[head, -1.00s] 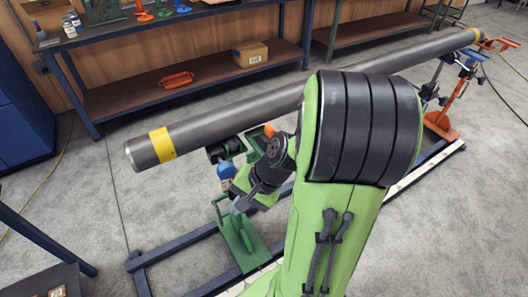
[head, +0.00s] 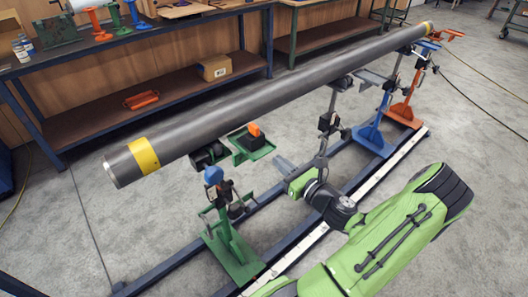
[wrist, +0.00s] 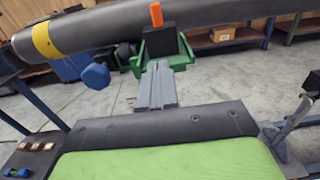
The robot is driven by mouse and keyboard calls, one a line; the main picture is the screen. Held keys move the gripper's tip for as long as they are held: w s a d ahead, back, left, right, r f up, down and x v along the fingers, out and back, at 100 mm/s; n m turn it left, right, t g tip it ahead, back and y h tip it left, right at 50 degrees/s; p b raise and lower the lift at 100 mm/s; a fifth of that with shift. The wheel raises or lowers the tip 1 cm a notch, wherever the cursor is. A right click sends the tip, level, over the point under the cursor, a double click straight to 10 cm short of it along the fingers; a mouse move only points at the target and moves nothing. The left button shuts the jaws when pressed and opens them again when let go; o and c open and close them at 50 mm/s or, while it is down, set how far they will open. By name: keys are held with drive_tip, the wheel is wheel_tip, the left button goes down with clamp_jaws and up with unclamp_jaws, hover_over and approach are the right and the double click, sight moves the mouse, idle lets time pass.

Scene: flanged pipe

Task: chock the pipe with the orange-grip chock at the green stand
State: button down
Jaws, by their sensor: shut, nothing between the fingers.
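The grey pipe (head: 290,85) with a yellow band lies across the stands; it crosses the top of the wrist view (wrist: 110,28). The green stand (head: 235,245) is near its banded end, with a blue knob (head: 213,175) and a black roller (head: 208,156). A green tray (head: 255,149) sticks out beside the pipe at this stand. The chock, a black block (wrist: 160,41) with an upright orange grip (head: 254,129), stands on the tray; whether it touches the pipe is unclear. My gripper (wrist: 154,68) is shut and empty, its fingers pointing towards the tray from the near side.
A blue stand (head: 375,138) and an orange stand (head: 403,112) are farther along the pipe. A base rail (head: 300,252) runs along the floor below. A workbench with a lower shelf (head: 175,92) stands behind. The floor in front is mostly clear.

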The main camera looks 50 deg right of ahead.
sight(257, 144)
drive_tip(key=w, duration=0.5)
drive_tip(key=w+d+b, duration=0.1)
drive_tip(key=w, duration=0.1)
drive_tip(key=shift+w, duration=0.2)
drive_tip(key=w+p, duration=0.2)
drive_tip(key=w, duration=0.1)
drive_tip(key=shift+w+d+r, duration=0.1)
drive_tip(key=shift+d+r, duration=0.05)
drive_tip(key=shift+r, duration=0.05)
drive_tip(key=shift+w+f+p, duration=0.1)
drive_tip(key=shift+w+p, duration=0.2)
drive_tip(key=shift+w, duration=0.05)
drive_tip(key=shift+f, duration=0.15)
